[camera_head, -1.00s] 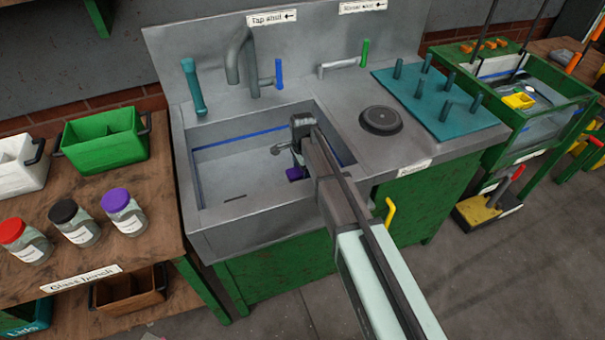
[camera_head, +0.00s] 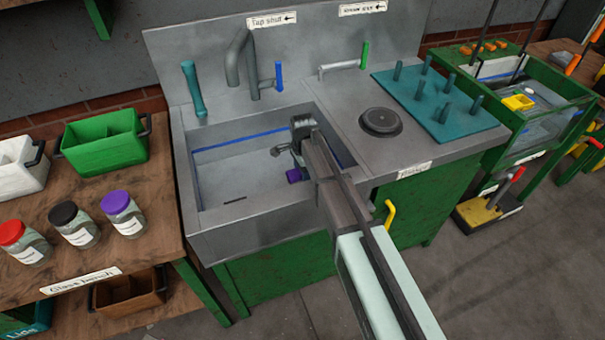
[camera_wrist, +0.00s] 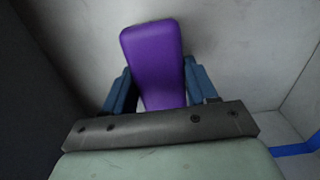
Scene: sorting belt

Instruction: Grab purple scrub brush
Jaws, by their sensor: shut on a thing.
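The purple scrub brush (camera_wrist: 153,62) shows large in the wrist view, with its near end between the two blue fingers of my gripper (camera_wrist: 156,90). The fingers are shut on it, one at each side. In the head view a small purple part of the brush (camera_head: 293,176) shows beside my gripper (camera_head: 291,165), inside the right part of the sink (camera_head: 232,187). My gripper hides the rest of the brush there. I cannot tell how far the brush is above the sink floor.
The sink walls stand close around my gripper. A grey tap (camera_head: 238,62) rises at the back. A black round drain cover (camera_head: 380,121) and a teal peg board (camera_head: 440,100) lie to the right. Lidded jars (camera_head: 74,224) and a green caddy (camera_head: 104,141) stand on the left bench.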

